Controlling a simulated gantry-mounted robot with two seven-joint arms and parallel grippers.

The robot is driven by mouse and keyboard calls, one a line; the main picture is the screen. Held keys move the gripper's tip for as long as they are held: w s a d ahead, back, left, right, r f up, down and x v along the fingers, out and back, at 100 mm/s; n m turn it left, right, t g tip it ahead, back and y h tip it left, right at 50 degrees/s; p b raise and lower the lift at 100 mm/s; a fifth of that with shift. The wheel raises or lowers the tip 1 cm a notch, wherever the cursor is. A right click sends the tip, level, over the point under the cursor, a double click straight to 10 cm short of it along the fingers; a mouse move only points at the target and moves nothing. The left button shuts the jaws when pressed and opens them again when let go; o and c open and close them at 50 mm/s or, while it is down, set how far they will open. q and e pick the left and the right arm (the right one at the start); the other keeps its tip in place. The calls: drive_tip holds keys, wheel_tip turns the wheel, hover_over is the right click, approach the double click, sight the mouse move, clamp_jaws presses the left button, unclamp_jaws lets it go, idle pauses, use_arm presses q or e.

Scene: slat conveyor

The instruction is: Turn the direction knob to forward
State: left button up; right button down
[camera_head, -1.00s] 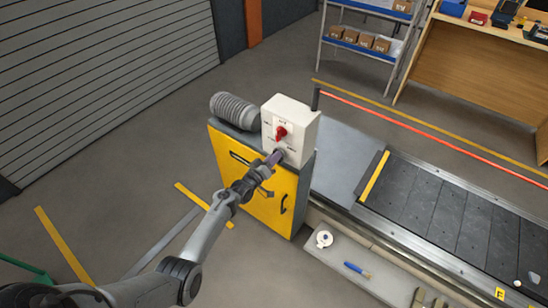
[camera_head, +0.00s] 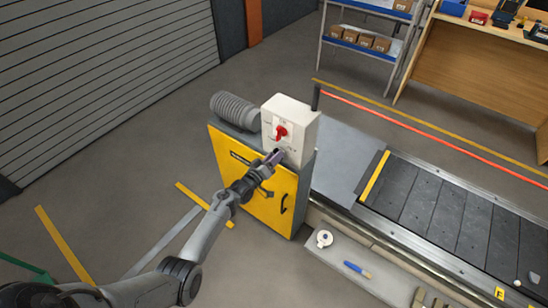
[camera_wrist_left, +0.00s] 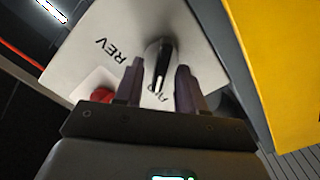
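A white control box (camera_head: 299,115) stands on top of the yellow cabinet. In the left wrist view its face (camera_wrist_left: 108,28) carries a dark knob (camera_wrist_left: 160,62) with a pale line along it. "REV" is printed to the left of the knob; a second label below it is partly hidden, its word unclear. My left gripper (camera_head: 273,156) is at the lower part of the box face. In the wrist view its two fingers (camera_wrist_left: 158,80) are apart, one each side of the knob; contact cannot be told. My right gripper is not in view.
A red switch (camera_head: 281,132) sits on the box face above my gripper; its edge also shows in the wrist view (camera_wrist_left: 100,95). The yellow cabinet (camera_head: 270,205) has a black handle. The slat conveyor (camera_head: 440,205) runs off to the right.

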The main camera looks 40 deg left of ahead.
use_arm(q)
drive_tip(key=s+p, duration=0.2)
drive_tip(key=s, duration=0.8)
drive_tip(key=shift+s+d, duration=0.3)
drive_tip(key=shift+f, duration=0.1)
drive_tip(key=s+d+f+g+h, duration=0.1)
drive_tip(key=s+d+f, duration=0.1)
drive_tip(key=s+f, duration=0.3)
drive_tip(key=s+d+r+m+g+h, duration=0.25)
drive_tip(key=s+d+m+g, duration=0.35)
drive_tip(key=s+d, duration=0.6)
drive_tip(key=s+d+r+m+g+y, duration=0.1)
drive_tip(key=s+d+r+m+g, duration=0.1)
drive_tip(key=s+d+r+g, duration=0.3)
drive_tip(key=s+d+r+m+g+y, duration=0.1)
drive_tip(key=s+r+m+g, duration=0.1)
drive_tip(key=s+r, duration=0.3)
wheel_tip(320, 180, up, 26)
drive_tip(key=s+p, duration=0.2)
drive_tip(key=p, duration=2.6)
drive_tip(key=shift+m, duration=0.4)
